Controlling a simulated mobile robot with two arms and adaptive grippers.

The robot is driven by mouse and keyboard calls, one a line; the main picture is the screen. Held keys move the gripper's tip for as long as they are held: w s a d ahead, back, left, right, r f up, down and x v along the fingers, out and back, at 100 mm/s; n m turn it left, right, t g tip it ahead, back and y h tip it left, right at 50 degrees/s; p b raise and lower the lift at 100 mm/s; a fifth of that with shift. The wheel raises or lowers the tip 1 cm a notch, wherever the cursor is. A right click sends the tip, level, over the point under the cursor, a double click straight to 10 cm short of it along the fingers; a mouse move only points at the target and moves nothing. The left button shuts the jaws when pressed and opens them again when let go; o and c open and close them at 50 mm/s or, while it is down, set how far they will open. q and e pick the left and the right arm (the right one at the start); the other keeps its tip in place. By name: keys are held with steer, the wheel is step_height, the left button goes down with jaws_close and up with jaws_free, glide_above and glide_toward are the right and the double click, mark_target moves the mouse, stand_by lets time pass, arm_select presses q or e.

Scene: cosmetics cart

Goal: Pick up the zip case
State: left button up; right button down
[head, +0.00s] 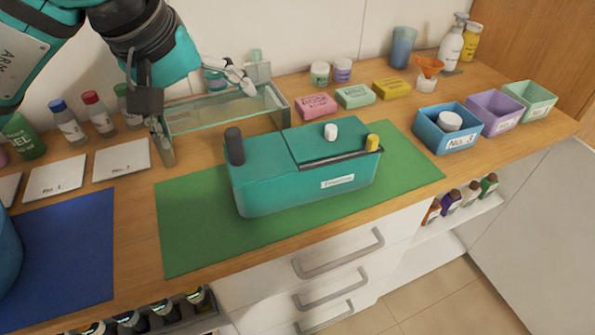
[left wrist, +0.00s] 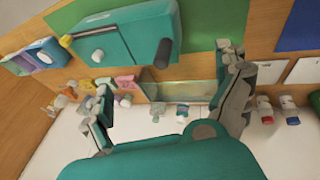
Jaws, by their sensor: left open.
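The zip case appears to be the teal box (head: 290,190) with rounded corners and a small white label, sitting on the green mat (head: 190,240). A dark upright post stands at its left end, a white knob on its lid, and a yellow knob by a dark slot at its right end. The case also shows upside down at the top of the left wrist view (left wrist: 125,38). My left gripper (head: 207,122) is open and empty, behind and left of the case, over the clear glass tank (head: 195,128). It does not touch the case. My right gripper is not in view.
Soap bars (head: 316,105) lie behind the case. Blue, purple and green bins (head: 495,110) are at right. The green mat is bare around the case.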

arm_select(q)
steer(key=p, duration=0.2)
glide_above(244, 159)
steer(key=s+a, duration=0.1)
steer(key=s, duration=0.1)
step_height(244, 159, down, 10)
steer(key=shift+f, duration=0.2)
steer(key=x, duration=0.1)
steer(key=p+x, duration=0.1)
steer(key=x, duration=0.3)
steer(key=shift+w+a+p, duration=0.1)
steer(key=shift+a+p, duration=0.15)
steer(key=shift+p, duration=0.05)
steer(key=shift+w+f, duration=0.15)
steer(key=shift+f, duration=0.05)
steer(key=shift+c, duration=0.4)
jaws_close()
